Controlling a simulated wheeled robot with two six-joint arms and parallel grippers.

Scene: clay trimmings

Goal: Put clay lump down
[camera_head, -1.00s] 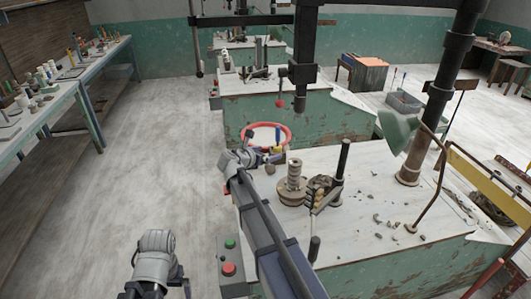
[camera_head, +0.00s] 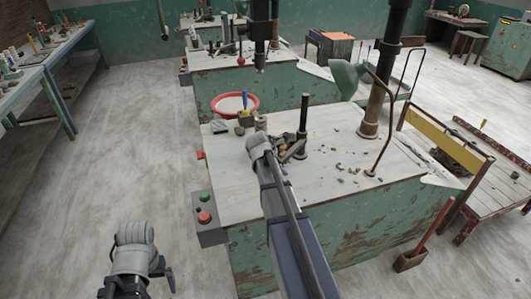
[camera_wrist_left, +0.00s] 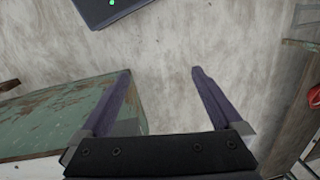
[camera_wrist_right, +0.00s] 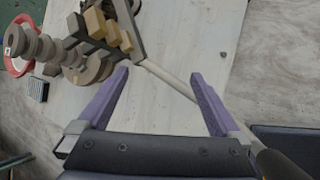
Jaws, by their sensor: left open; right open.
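No clay lump shows in either hand. Several small grey clay crumbs (camera_head: 347,171) lie scattered on the pale bench top (camera_head: 330,150), right of the dark post. My right gripper (camera_wrist_right: 160,78) is open and empty over the bench top.
A dark post (camera_head: 303,122) and a thicker column (camera_head: 376,105) stand on the bench. A red and green button box (camera_head: 206,217) juts from the bench's left side. Floor at left is clear.

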